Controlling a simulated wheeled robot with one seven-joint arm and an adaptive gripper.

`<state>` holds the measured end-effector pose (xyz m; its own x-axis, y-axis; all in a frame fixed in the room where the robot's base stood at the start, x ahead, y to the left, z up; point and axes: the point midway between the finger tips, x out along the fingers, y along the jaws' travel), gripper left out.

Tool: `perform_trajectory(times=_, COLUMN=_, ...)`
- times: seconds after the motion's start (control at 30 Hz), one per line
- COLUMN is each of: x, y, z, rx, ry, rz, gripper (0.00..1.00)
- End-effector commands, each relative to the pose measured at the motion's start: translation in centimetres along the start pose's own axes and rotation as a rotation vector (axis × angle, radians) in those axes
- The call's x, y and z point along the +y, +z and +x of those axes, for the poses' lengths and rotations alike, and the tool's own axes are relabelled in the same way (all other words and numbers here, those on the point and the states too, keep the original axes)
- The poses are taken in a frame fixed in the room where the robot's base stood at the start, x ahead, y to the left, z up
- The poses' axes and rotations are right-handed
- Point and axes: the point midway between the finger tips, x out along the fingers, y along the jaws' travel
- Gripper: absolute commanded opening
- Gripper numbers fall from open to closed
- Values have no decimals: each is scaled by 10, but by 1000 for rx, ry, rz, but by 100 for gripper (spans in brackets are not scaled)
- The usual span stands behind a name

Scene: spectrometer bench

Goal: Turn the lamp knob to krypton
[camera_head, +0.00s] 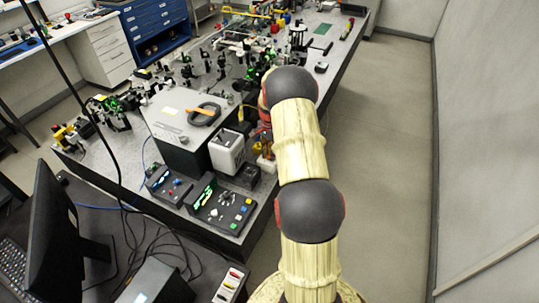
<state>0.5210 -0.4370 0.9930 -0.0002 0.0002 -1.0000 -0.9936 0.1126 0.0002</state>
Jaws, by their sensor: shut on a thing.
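A lamp knob cannot be picked out for certain at this size. A black control box (222,207) with pale knobs, green lit displays and coloured buttons sits at the near end of the optical bench. A smaller black box (168,186) with red and blue controls is left of it. A white box-shaped housing (228,151) stands behind them. My arm reaches up from the bottom over the bench's right edge. My gripper cannot be made out; the arm's own links hide its end. No lamp label can be read.
A large grey-topped case (172,115) carries a dark ring and an orange tool. The bench (88,160) holds many optical mounts farther back. A monitor (62,235) and loose cables are at the lower left. The floor (385,150) on the right is clear up to the wall.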

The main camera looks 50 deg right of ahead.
Motion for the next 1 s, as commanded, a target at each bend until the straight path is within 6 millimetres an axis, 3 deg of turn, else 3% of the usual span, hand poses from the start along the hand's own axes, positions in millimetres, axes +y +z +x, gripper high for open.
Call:
perform_trajectory(times=0.67, x=-1, y=0, z=0, rx=0, ry=-1, rz=57, gripper=0)
perform_trajectory(times=0.7, x=-1, y=0, z=0, rx=0, ry=-1, rz=57, gripper=18)
perform_trajectory(times=1.0, x=0, y=0, z=0, rx=0, ry=0, rz=56, gripper=34)
